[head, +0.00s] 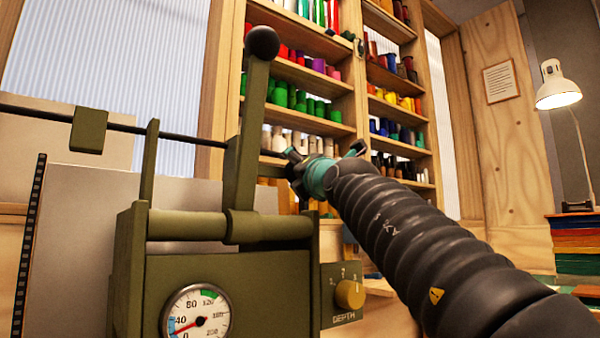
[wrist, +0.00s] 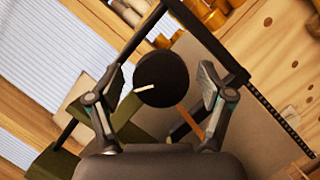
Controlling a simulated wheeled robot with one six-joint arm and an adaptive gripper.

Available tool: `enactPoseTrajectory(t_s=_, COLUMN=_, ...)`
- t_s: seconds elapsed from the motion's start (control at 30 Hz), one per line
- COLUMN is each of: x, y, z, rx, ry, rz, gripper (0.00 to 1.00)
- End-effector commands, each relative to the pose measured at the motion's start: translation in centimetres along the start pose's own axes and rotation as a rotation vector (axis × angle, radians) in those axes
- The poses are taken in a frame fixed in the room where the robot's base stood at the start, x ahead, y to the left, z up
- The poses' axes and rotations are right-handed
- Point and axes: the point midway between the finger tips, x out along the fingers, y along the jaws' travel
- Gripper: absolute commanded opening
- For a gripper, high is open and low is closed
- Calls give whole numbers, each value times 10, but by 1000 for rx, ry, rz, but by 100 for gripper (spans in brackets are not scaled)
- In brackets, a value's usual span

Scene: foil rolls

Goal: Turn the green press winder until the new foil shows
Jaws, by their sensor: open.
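The green press (head: 215,270) stands at the left in the head view, with an upright lever (head: 250,140) topped by a black ball. In the wrist view, a round black knob with a white mark (wrist: 163,79), seemingly the winder, lies between my finger pads. My gripper (head: 308,165) reaches behind the lever at the press's right side; it also shows in the wrist view (wrist: 163,85). It is open, with a gap visible on each side of the knob. The knob is not clear in the head view, and I cannot make out which foil shows.
A black rod (head: 40,116) runs across at the left. Shelves of coloured rolls (head: 300,100) stand behind. A lamp (head: 558,85) is at the right.

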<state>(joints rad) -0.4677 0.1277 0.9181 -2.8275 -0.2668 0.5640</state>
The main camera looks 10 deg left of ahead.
Motion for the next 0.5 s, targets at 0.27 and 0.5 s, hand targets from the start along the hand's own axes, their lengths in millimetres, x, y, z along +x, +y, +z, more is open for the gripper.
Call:
enactPoseTrajectory(t_s=0.27, x=-10, y=0, z=0, rx=1, ry=1, rz=0, gripper=80)
enactPoseTrajectory(t_s=0.5, x=-43, y=1, z=1, rx=1, ry=0, rz=0, gripper=80)
